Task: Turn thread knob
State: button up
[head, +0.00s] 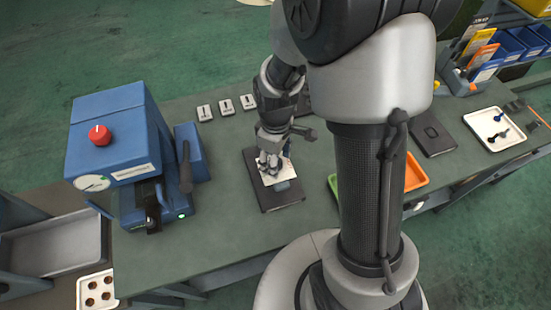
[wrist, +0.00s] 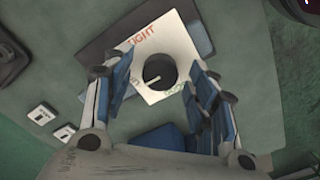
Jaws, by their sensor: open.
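A round black knob (wrist: 161,69) with a pale pointer line sits on a white plate (wrist: 152,40) in the wrist view. The plate has red lettering that reads like "TIGHT" and green lettering partly hidden by the knob and a finger. The plate lies on a dark base (head: 283,199), seen on the bench in the head view. My gripper (wrist: 162,62) is open, with one blue-padded finger on each side of the knob and visible gaps between. In the head view my gripper (head: 271,168) is low over the plate and hides the knob.
A blue machine (head: 112,120) with a red knob (head: 100,135) and a dial stands left on the green bench (head: 225,220). Several white label cards (head: 226,107) lie behind my gripper. A white tray (head: 494,128) with small parts is at the right.

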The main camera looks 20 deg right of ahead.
jog(key=shift+c, duration=0.4)
jog(key=c, duration=1)
